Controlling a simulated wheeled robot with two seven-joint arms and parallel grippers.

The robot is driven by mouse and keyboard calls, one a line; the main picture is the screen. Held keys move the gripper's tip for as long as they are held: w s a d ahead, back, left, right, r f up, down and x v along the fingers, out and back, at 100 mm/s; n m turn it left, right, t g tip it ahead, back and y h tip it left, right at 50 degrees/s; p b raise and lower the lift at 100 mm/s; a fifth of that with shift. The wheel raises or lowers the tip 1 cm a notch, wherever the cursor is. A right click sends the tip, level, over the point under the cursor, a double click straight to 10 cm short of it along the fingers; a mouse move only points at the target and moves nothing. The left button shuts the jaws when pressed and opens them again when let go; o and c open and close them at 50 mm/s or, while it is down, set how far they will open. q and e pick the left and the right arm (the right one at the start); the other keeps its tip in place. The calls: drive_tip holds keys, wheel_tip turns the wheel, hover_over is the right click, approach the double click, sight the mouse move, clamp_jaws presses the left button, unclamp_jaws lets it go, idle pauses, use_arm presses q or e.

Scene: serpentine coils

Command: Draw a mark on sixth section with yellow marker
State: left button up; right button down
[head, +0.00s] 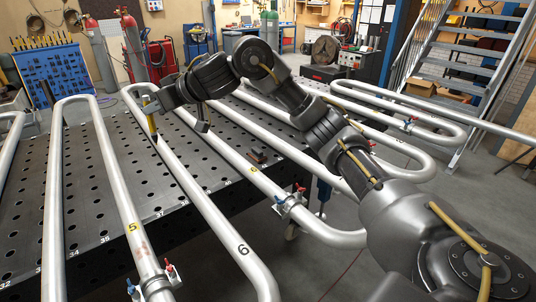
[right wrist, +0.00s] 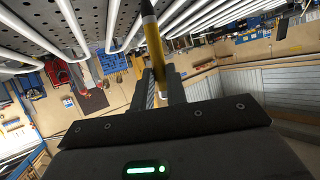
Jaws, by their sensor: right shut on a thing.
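My right gripper (head: 152,104) is shut on a yellow marker (head: 151,122), held tip down. In the right wrist view the yellow marker (right wrist: 155,45) stands between the two fingers of the gripper (right wrist: 157,80), with its dark tip pointing away. The marker is over the far part of the grey pipe section with a black 6 (head: 205,205), near its far bend. I cannot tell whether the tip touches the pipe. A yellow 6 shows on the pipe to its right (head: 230,150), and a yellow 5 on the pipe to its left (head: 112,175). My left gripper is not in view.
The pipes lie on a perforated dark table (head: 95,190). Clamps (head: 290,202) with red and blue handles hold some bends. A blue tool panel (head: 52,75) and stairs (head: 455,70) stand behind.

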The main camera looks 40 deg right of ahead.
drive_tip(key=d+f+m+t+h, duration=0.3)
drive_tip(key=d+f+m+h, duration=0.15)
drive_tip(key=d+f, duration=0.65)
drive_tip(key=d+f+m+t+h, duration=0.2)
drive_tip(key=d+f+m+h, duration=0.4)
drive_tip(key=d, duration=0.9)
drive_tip(key=s+d+f+h+b, duration=0.1)
drive_tip(key=s+d+f+b, duration=0.1)
drive_tip(key=f, duration=0.5)
drive_tip(key=s+d+f+h+b, duration=0.1)
drive_tip(key=s+d+f+b, duration=0.2)
drive_tip(key=d+f, duration=0.2)
drive_tip(key=shift+s+d+f, duration=0.25)
drive_tip(key=shift+f, duration=0.65)
drive_tip(key=shift+s+f, duration=0.15)
drive_tip(key=shift+f, duration=0.05)
drive_tip(key=shift+f, duration=0.45)
drive_tip(key=shift+a+f, duration=0.1)
drive_tip(key=shift+a, duration=0.3)
